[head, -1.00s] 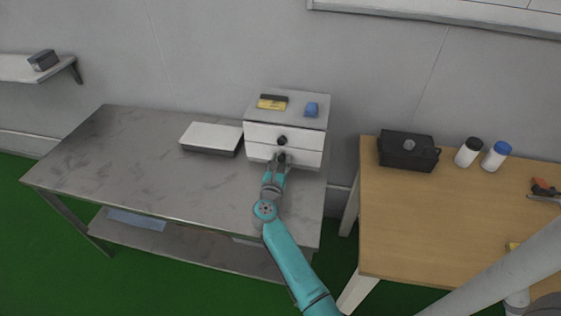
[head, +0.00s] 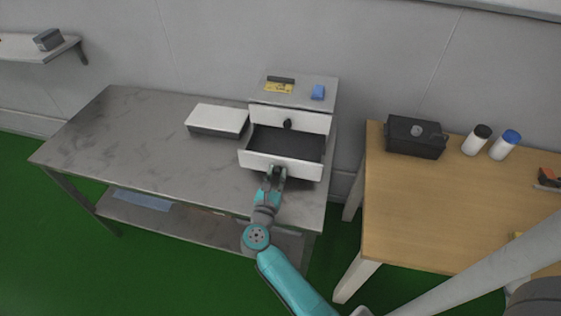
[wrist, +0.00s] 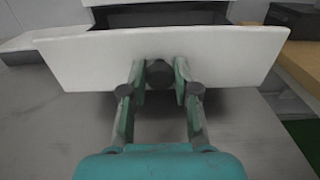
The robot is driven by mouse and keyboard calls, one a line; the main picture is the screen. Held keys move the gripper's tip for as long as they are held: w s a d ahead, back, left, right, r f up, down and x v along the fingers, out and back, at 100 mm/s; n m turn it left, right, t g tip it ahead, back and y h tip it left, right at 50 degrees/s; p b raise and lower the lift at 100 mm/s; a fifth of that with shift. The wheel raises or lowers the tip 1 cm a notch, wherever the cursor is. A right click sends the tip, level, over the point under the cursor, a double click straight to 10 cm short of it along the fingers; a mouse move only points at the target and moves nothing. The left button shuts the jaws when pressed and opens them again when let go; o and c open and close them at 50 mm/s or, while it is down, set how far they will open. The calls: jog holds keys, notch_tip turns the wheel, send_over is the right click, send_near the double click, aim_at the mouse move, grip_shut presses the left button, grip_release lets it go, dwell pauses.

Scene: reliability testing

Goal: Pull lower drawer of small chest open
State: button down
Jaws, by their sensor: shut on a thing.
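The small white chest (head: 325,97) stands on the grey table against the wall. Its lower drawer (head: 262,162) is pulled out well forward, and the dark inside shows empty in the head view. The upper drawer (head: 308,120) is closed and has a dark round knob (head: 288,124). My gripper (head: 276,172) is at the lower drawer's front. In the wrist view, my gripper (wrist: 159,80) is shut on the dark lower knob (wrist: 159,74), with one finger on each side of it. The drawer's white front panel (wrist: 220,52) spans the wrist view.
On top of the chest lie a yellow-and-black item (head: 279,86) and a blue object (head: 318,92). A flat white-topped box (head: 218,119) sits left of the chest. A wooden table (head: 430,210) at right holds a black box (head: 414,137) and two bottles (head: 476,140). The grey table (head: 130,140) is clear at left.

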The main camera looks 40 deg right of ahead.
jog(key=shift+s+a, duration=0.2)
jog(key=shift+a, duration=0.1)
jog(key=c, duration=0.9)
grip_release()
jog(key=v, duration=1.2)
jog(key=shift+s, duration=0.1)
